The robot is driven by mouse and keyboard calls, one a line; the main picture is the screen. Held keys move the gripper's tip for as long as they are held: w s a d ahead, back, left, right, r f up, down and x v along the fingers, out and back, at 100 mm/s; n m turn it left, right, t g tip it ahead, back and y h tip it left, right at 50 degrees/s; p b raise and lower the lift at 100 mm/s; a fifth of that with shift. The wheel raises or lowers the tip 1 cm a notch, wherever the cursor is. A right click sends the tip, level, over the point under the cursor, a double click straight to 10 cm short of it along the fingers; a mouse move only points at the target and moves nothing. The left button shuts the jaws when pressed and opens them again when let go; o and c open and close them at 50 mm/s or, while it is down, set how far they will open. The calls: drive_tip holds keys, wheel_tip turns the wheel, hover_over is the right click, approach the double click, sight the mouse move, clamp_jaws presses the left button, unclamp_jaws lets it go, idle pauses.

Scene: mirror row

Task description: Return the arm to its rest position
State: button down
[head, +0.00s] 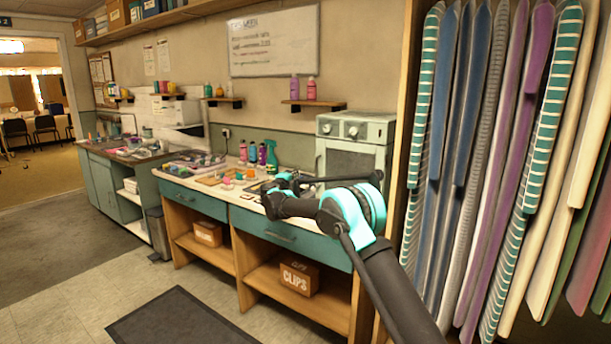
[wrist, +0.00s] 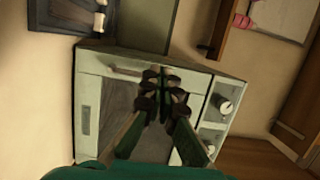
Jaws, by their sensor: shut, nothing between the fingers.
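My arm rises from the bottom right of the head view, bends at a teal-and-black joint and folds back over the counter. My gripper (wrist: 165,84) shows in the wrist view with its dark fingers together and nothing between them. It points toward a pale green oven (wrist: 88,105), which appears turned sideways there. In the head view the oven (head: 355,130) stands at the right end of the counter, partly behind my arm. I cannot tell the gap between fingertips and oven.
The counter (head: 175,172) holds bottles, a green spray bottle (head: 271,157) and small items. Hanging striped and plain fabrics (head: 480,170) fill the right side, close to my arm. A small shelf (head: 313,104) sits above the counter. The floor (head: 80,285) at left is open, with a dark mat (head: 180,322).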

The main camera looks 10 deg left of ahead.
drive_tip(key=d+r+n+t+y, duration=0.1)
drive_tip(key=d+r+n+y, duration=0.3)
drive_tip(key=d+r+n, duration=0.35)
drive_tip(key=s+d+r+n+g+y, duration=0.2)
drive_tip(key=s+d+n+y, duration=0.35)
drive_tip(key=s+d, duration=0.35)
drive_tip(key=s+d+f+n+g+h, duration=0.2)
drive_tip(key=s+d+f+g, duration=0.2)
drive_tip(key=s+d+f, duration=0.6)
drive_tip(key=s+d+f+n+g+h, duration=0.2)
drive_tip(key=s+d+f, duration=0.9)
drive_tip(key=s, duration=1.2)
drive_tip(key=s+d+f+n+g+h, duration=0.2)
drive_tip(key=s+d+f+g, duration=0.4)
drive_tip(key=s+d+f, duration=0.4)
drive_tip(key=s+d+h, duration=0.1)
drive_tip(key=s+d, duration=0.5)
drive_tip(key=s, duration=0.1)
drive_tip(key=shift+d+f+g+h, duration=0.3)
drive_tip(key=shift+f+g+h, duration=0.05)
drive_tip(key=shift+g, duration=0.05)
drive_tip(key=c, duration=2.2)
unclamp_jaws()
